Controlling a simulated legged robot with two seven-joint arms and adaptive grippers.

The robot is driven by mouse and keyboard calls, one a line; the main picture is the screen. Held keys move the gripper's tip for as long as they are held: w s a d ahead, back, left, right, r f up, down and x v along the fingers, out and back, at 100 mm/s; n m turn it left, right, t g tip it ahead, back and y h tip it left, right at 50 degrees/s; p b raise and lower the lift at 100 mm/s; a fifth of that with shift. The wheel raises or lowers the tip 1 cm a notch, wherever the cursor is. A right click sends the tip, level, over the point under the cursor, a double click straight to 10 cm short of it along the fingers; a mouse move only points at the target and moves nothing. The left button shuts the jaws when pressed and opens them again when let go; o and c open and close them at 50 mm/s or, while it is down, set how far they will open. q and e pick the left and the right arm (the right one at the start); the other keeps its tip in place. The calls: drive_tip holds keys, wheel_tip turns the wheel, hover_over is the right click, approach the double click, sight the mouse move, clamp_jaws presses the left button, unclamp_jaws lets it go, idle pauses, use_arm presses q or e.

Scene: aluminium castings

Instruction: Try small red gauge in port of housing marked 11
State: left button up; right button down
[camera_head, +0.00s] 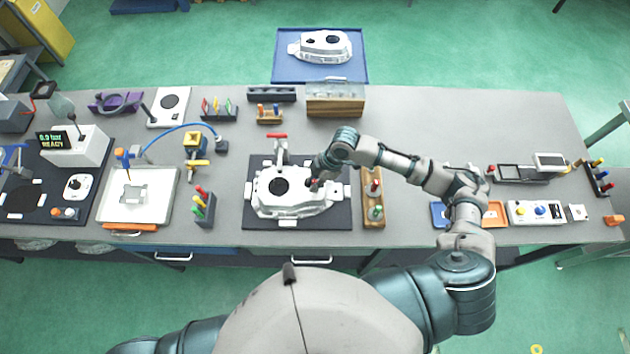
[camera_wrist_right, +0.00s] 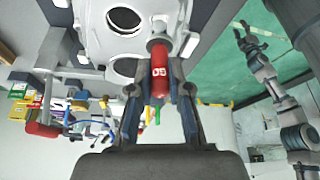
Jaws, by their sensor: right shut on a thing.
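The white cast housing (camera_head: 290,205) sits on a dark mat in the middle of the bench. No number can be read on it. It also fills the top of the right wrist view (camera_wrist_right: 105,45), with its large round openings. My right gripper (camera_head: 316,182) is at the housing's right side, shut on the red gauge (camera_wrist_right: 160,75), which has a white mark. The gauge's grey end (camera_wrist_right: 157,42) points at the housing's round boss; I cannot tell whether it is inside the port. My left gripper (camera_wrist_right: 252,40) hangs clear in the right wrist view, fingers apart, empty.
A wooden rack (camera_head: 372,222) with a red and a green gauge stands right of the housing. A red-handled clamp (camera_head: 280,148) stands behind. Another housing (camera_head: 325,50) lies on a blue mat (camera_head: 350,72) at the back. Bench between rack and orange tray (camera_head: 495,212) is partly clear.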

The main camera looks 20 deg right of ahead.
drive_tip(key=shift+f, duration=0.65)
idle(1.8)
drive_tip(key=shift+r, duration=2.65)
drive_tip(key=shift+f, duration=0.2)
drive_tip(key=shift+f+b, duration=0.35)
drive_tip(key=shift+f, duration=1.45)
drive_tip(key=shift+p, duration=0.5)
